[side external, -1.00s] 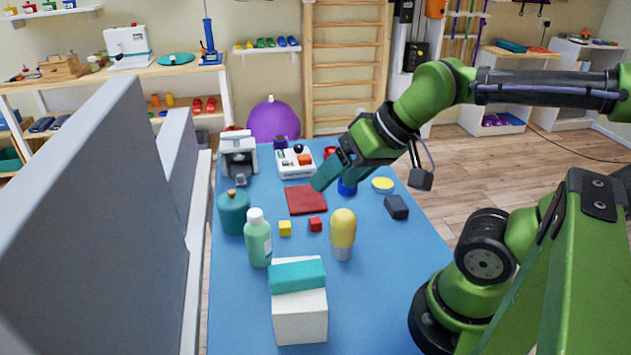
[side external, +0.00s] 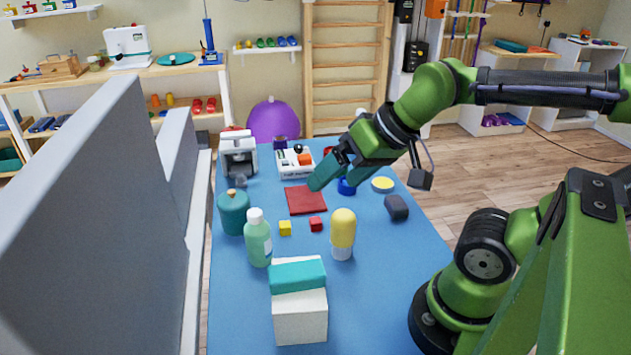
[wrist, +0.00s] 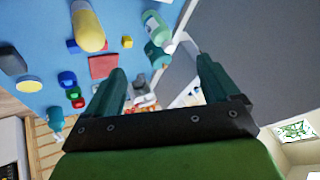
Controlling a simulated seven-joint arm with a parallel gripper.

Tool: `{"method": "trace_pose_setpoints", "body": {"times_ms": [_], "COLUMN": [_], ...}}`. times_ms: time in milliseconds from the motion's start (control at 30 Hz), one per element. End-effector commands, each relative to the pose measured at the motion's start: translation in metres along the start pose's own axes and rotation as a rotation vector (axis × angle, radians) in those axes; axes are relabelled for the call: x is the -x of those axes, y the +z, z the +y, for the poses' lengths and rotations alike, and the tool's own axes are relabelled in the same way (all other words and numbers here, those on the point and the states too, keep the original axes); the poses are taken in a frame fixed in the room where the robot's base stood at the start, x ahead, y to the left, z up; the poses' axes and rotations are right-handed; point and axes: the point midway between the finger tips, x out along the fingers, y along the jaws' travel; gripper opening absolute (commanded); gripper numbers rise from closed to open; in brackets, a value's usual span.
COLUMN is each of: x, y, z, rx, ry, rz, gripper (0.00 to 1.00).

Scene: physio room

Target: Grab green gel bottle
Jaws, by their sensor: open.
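The green gel bottle (side external: 258,243), pale green with a white cap and a label, stands upright on the blue table (side external: 375,300), left of the middle. It also shows at the top of the wrist view (wrist: 156,27), between my fingers' directions and beyond them. My gripper (side external: 320,181) is open and empty, with teal fingers, above the far part of the table near the red mat (side external: 306,200). It is apart from the bottle, behind and to the right of it. Both fingers of my gripper (wrist: 162,68) show in the wrist view with nothing between them.
A teal jar (side external: 233,212) stands just behind the bottle. A white box with a teal block (side external: 298,275) is in front. A grey panel (side external: 95,220) borders the left side.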

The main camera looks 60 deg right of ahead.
Motion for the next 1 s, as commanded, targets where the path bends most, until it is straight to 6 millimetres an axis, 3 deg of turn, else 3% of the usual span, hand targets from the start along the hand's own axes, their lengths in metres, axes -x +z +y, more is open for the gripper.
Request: {"method": "trace_pose_setpoints", "body": {"times_ms": [233,433,767,900,1000], "x": [-0.002,-0.028,-0.098,-0.099,-0.104], "y": [0.001,-0.009,-0.060,-0.073,-0.071], "z": [0.001,0.001,-0.015,-0.022,-0.021], "rx": [-0.002,0.020,0.496,0.663,0.701], "ry": [0.004,0.053,0.061,0.038,0.034], "rz": [-0.008,-0.104,-0.277,-0.265,-0.270], "gripper": [0.88,0.88,0.88,0.88,0.88]}}
